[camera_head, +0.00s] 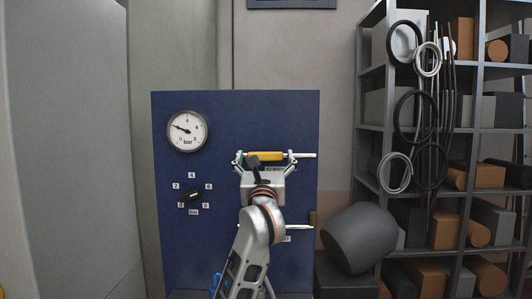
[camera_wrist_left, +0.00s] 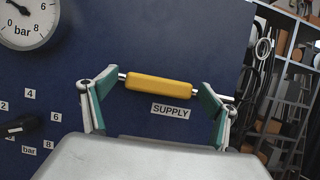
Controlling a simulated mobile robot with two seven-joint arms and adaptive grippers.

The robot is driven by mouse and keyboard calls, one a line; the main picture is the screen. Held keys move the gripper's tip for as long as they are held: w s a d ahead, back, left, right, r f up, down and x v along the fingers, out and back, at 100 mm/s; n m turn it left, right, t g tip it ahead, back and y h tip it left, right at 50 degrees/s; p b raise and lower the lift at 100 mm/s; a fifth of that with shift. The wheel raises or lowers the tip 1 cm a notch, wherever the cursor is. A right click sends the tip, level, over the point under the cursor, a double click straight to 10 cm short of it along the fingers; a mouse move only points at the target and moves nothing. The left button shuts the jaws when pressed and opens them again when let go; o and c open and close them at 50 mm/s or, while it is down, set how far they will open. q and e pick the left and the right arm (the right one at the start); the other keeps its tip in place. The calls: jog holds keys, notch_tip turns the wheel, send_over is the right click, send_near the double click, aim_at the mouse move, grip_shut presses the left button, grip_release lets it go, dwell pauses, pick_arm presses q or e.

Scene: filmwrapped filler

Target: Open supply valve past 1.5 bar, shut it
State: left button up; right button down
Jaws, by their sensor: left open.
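The supply valve's yellow handle (camera_head: 265,156) lies horizontal across the blue panel, on a metal rod. In the wrist view the handle (camera_wrist_left: 158,87) is above the SUPPLY label (camera_wrist_left: 170,111). My left gripper (camera_head: 265,160) is open at the handle, one finger beyond each end. In the wrist view the gripper (camera_wrist_left: 155,96) has gaps between its pads and the yellow grip. The round pressure gauge (camera_head: 187,131) is at the panel's upper left, its needle pointing left and slightly up; the exact reading is too small to tell. My right gripper is out of view.
A black knob (camera_head: 193,195) with number labels sits on the blue panel (camera_head: 230,115) below the gauge. A second metal rod (camera_head: 301,227) is lower, partly behind my arm. A grey rounded container (camera_head: 360,238) and a loaded shelf (camera_head: 372,140) with hanging hoses stand right.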

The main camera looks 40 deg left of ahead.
pick_arm(q)
jog(key=shift+w+a+r, duration=0.2)
jog(key=shift+w+a, duration=0.1)
jog(key=shift+w, duration=0.05)
jog(key=shift+w+a, duration=0.15)
jog(key=shift+w, duration=0.05)
jog(key=c, duration=1.6)
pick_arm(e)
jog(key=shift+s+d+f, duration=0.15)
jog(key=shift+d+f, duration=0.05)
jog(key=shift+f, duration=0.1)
